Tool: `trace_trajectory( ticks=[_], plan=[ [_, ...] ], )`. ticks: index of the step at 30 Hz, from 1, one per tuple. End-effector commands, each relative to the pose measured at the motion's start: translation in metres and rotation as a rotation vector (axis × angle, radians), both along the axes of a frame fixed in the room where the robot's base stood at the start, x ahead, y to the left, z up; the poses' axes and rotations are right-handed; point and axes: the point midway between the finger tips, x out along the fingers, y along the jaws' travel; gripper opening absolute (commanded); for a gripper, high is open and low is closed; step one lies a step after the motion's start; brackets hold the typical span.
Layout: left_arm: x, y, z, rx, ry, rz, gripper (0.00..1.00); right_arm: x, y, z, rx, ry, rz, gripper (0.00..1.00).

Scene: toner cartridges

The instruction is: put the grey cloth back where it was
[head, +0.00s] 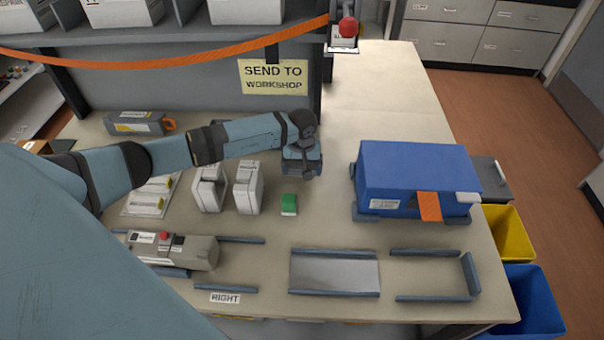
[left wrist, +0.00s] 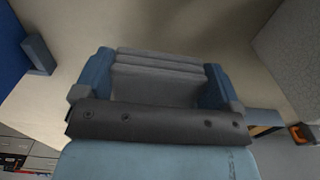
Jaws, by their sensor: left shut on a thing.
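My left gripper (head: 302,168) is over the worktable, behind and slightly right of a small green block. In the left wrist view, its two blue fingers (left wrist: 160,72) are shut on the grey cloth (left wrist: 158,88), which looks folded in layers. In the head view the gripper hides most or all of the cloth, and I cannot tell whether it touches the table. My right gripper is not in view.
A blue box (head: 412,172) with an orange tab stands to the right. The green block (head: 289,204) and white cartridges (head: 248,188) stand near the gripper. A grey cartridge (head: 172,250) lies between rails at front left. A grey panel (head: 334,270) lies between front rails. The back-right tabletop (head: 372,95) is clear.

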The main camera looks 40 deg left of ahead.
Motion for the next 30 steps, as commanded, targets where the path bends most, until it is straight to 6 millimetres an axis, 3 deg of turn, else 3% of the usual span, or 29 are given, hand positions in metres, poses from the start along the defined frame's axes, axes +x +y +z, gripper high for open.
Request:
trace_trajectory(
  ticks=[9, 20, 21, 22, 30],
  plan=[
    [0.000, -0.001, -0.034, -0.001, 0.000, 0.001, 0.67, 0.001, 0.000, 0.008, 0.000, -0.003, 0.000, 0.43],
    [0.000, 0.000, -0.039, 0.000, -0.001, 0.000, 0.67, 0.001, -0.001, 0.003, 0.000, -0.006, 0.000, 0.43],
    [0.000, 0.000, -0.039, 0.000, -0.001, 0.001, 0.92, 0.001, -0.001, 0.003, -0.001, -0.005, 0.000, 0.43],
    [0.000, 0.000, -0.038, 0.000, -0.001, 0.001, 0.99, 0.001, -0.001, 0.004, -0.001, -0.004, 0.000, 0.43],
    [0.000, 0.000, -0.036, -0.001, -0.001, 0.001, 1.00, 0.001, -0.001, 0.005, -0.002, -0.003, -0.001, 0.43]
  ],
)
